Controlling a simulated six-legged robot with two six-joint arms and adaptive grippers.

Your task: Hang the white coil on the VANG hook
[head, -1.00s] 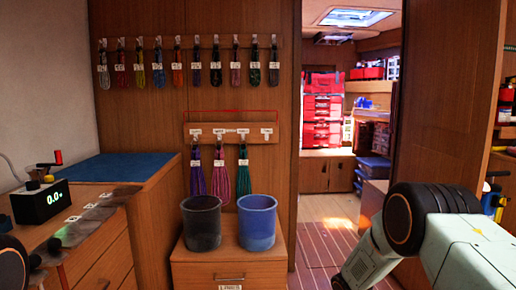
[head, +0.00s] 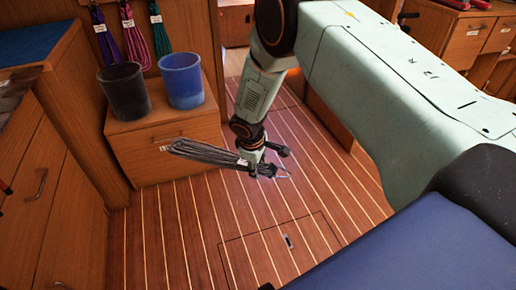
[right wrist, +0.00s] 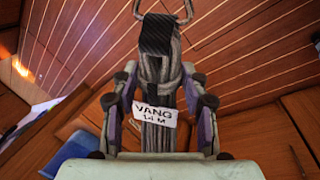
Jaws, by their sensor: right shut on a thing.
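The white coil (head: 205,152) looks grey-white in this light, with a black band at its top (right wrist: 158,35). Its tag (right wrist: 156,115) reads "VANG 14 M". My right gripper (head: 268,168) is shut on the coil near its tag end, above the floor and right of a wooden cabinet. In the head view the coil sticks out to the left, nearly level. In the right wrist view the fingers (right wrist: 160,100) stand on both sides of it. The hooks are out of the current views, so the VANG hook is not seen. My left gripper is not in view.
A dark bucket (head: 124,92) and a blue bucket (head: 181,80) stand on the cabinet (head: 165,135). Purple (head: 104,38), magenta (head: 133,40) and green (head: 160,35) coils hang behind them. A wooden counter is at left. The striped floor (head: 200,235) is clear.

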